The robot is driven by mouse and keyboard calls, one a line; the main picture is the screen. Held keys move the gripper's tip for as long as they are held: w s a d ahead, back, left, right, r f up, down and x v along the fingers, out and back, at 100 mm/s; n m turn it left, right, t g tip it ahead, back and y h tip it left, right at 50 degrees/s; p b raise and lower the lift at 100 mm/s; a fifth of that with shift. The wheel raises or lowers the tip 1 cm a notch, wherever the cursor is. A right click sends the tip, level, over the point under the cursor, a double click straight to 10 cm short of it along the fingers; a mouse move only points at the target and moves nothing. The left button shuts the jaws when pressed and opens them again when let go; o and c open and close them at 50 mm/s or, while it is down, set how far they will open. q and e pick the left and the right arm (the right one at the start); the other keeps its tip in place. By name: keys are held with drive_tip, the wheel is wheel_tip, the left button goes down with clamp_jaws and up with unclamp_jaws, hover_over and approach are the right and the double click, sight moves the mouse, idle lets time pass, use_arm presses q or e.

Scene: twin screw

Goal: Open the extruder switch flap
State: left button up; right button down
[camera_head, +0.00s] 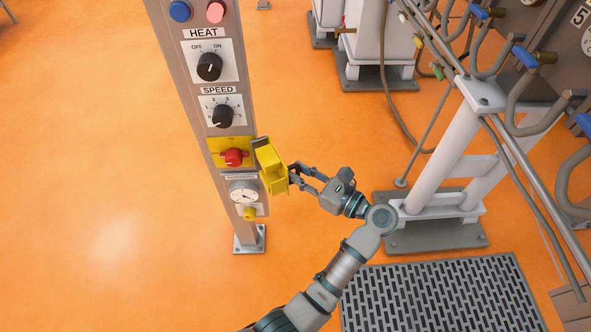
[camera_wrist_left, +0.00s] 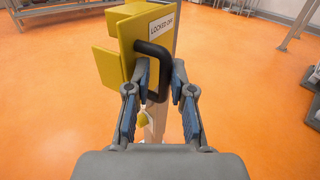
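The yellow switch flap (camera_head: 270,167) stands swung out to the right of the control column, leaving the red switch knob (camera_head: 233,157) on its yellow plate uncovered. In the left wrist view the flap (camera_wrist_left: 112,62) is a yellow box with a "LOCKED OFF" label and a black loop handle (camera_wrist_left: 164,72). My left gripper (camera_head: 293,177) is right beside the flap. In the left wrist view my left gripper (camera_wrist_left: 160,72) has one finger on each side of the handle, with some gap, so it looks open. My right gripper is not in view.
The column (camera_head: 192,95) also carries the heat knob (camera_head: 209,67), the speed knob (camera_head: 222,116) and a round gauge (camera_head: 244,191) below the red switch. White machine legs and pipes (camera_head: 452,160) stand to the right. A floor grate (camera_head: 440,295) lies lower right. The orange floor at left is clear.

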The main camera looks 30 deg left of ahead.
use_arm(q)
drive_tip(key=d, duration=0.5)
drive_tip(key=shift+d, duration=0.4)
drive_tip(key=shift+f, duration=0.1)
